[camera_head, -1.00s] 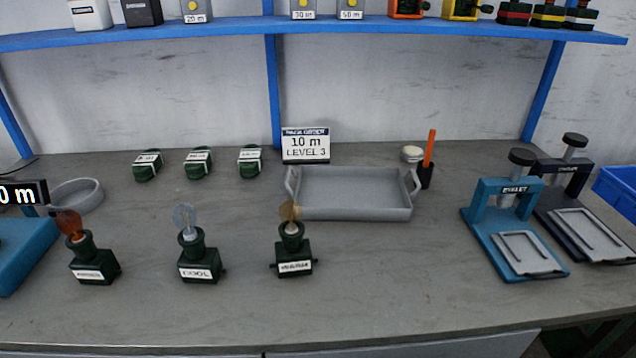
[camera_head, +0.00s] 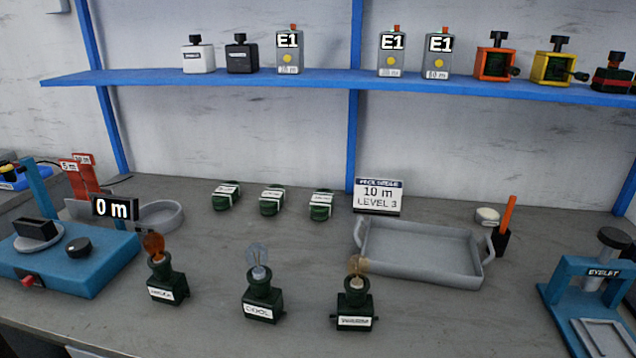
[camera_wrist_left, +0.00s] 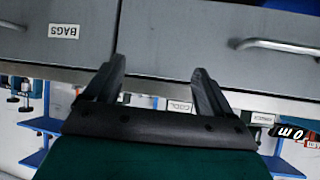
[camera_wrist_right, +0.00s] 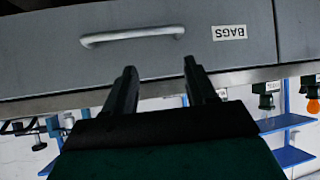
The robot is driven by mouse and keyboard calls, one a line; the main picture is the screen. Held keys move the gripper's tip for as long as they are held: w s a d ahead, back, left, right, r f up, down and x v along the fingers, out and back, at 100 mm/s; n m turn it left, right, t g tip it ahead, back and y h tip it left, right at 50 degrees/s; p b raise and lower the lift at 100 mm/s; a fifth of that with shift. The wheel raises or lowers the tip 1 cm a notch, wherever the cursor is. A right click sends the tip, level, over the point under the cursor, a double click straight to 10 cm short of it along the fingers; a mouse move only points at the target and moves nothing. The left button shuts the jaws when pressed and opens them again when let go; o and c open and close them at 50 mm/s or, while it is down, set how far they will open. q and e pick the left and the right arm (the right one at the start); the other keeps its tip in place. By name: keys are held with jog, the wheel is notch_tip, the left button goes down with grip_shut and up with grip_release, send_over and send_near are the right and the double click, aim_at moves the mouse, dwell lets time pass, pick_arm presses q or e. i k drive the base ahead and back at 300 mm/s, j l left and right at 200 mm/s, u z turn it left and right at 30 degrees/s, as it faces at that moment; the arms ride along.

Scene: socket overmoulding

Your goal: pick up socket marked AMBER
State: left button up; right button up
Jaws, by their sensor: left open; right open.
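Three dark green sockets with bulbs stand in a row on the grey bench in the head view. The left socket (camera_head: 168,285) holds an orange-amber bulb (camera_head: 154,244), and its white label is too blurred to read surely. The middle socket (camera_head: 263,298) is labelled COOL and has a clear bluish bulb. My left gripper (camera_wrist_left: 158,80) is open and empty in the left wrist view, facing the drawer fronts. My right gripper (camera_wrist_right: 160,75) is open and empty in the right wrist view, below a drawer handle. Neither gripper shows in the head view.
A grey tray (camera_head: 420,255) lies right of the sockets, behind it a "10 m LEVEL 3" sign (camera_head: 378,196). Several green pieces (camera_head: 271,200) lie behind the sockets. A blue device (camera_head: 65,260) reading 0 m is at left; an EYELET press (camera_head: 590,285) at right.

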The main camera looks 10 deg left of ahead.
aim_at(166, 285)
jog(key=j+u, duration=0.15)
jog(key=j, duration=0.9)
jog(key=j+u, duration=0.2)
jog(key=j, duration=0.9)
